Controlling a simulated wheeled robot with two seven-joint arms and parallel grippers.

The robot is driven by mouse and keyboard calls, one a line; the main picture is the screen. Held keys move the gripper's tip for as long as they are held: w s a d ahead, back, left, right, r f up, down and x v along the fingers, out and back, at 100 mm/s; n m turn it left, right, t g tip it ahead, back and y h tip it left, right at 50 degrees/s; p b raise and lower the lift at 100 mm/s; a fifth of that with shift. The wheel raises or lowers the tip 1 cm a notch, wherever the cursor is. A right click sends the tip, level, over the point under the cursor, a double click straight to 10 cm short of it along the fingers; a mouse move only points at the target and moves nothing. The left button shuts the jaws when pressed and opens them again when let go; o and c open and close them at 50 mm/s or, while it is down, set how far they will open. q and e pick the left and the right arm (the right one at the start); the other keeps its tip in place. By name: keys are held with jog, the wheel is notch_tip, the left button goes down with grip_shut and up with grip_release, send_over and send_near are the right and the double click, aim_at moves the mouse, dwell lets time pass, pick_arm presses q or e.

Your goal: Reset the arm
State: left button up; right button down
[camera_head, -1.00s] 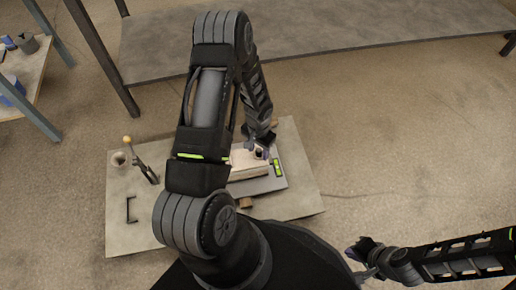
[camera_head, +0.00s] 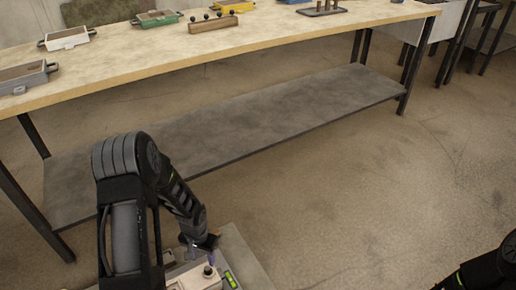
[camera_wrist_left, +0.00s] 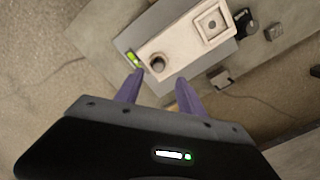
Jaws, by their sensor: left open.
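My left gripper (camera_head: 208,244) is low in the head view, above a pale block (camera_head: 190,279) that the picture edge partly cuts off. The pale block (camera_wrist_left: 184,46) lies ahead of the fingertips on a grey plate (camera_wrist_left: 226,57). It has a dark round knob (camera_wrist_left: 157,64) near the fingers and a square recessed part (camera_wrist_left: 212,24) at its far end. My right arm shows only at the bottom right corner of the head view; its gripper is out of frame.
A long wooden workbench (camera_head: 300,40) crosses the back, with a grey lower shelf (camera_head: 270,120). Flask-like trays (camera_head: 68,38) and a wooden rack (camera_head: 213,23) stand on it. Open floor (camera_head: 340,190) lies right of my left arm.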

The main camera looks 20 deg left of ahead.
pick_arm(q)
jog(key=shift+w, duration=0.2)
jog(key=s+d+f+n+t+h, duration=0.2)
jog(key=s+d+h, duration=0.1)
jog(key=d, duration=1.3)
jog(key=s+d+g+h, duration=0.1)
jog(key=s+d, duration=1)
jog(key=d, duration=0.1)
notch_tip(320, 180, up, 27)
jog(key=p, duration=2.6)
jog(key=shift+s+d+r+m, duration=0.15)
jog(key=shift+s+m, duration=0.1)
jog(key=shift+m, duration=0.15)
